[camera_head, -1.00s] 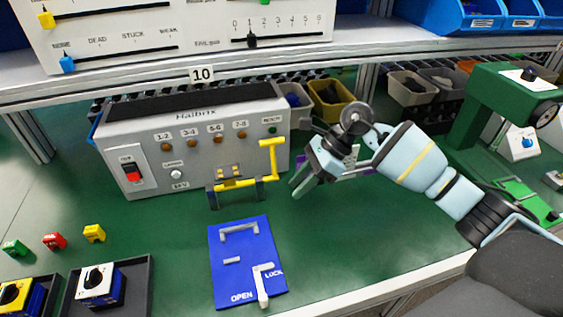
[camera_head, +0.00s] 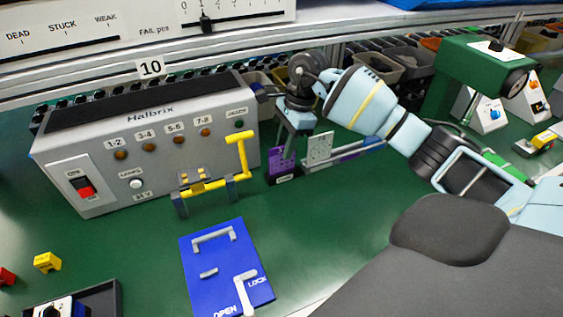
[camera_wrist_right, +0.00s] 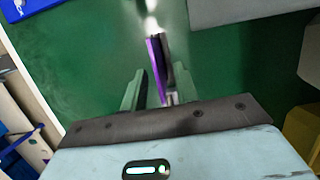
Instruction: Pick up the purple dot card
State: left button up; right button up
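The purple card (camera_head: 276,167) stands upright on the green bench, just right of the Halbrix box, with a small pale label near its foot. My right gripper (camera_head: 291,150) is down at it, with a green finger in front of part of the card. In the right wrist view the purple card (camera_wrist_right: 154,68) shows edge-on as a thin upright strip at the fingertips (camera_wrist_right: 146,85). A gap shows between the fingers, so they look open. Any dot on the card is hidden. My left gripper is not in view.
The grey Halbrix box (camera_head: 150,150) with a yellow handle (camera_head: 240,155) stands left of the card. A grey perforated plate (camera_head: 319,149) is close on its right. A blue lock board (camera_head: 226,265) lies in front.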

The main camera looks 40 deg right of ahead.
aim_at(280, 160)
jog(key=shift+p+x, duration=0.3)
jog(key=shift+x, duration=2.3)
jog(key=shift+a, duration=0.1)
grip_shut()
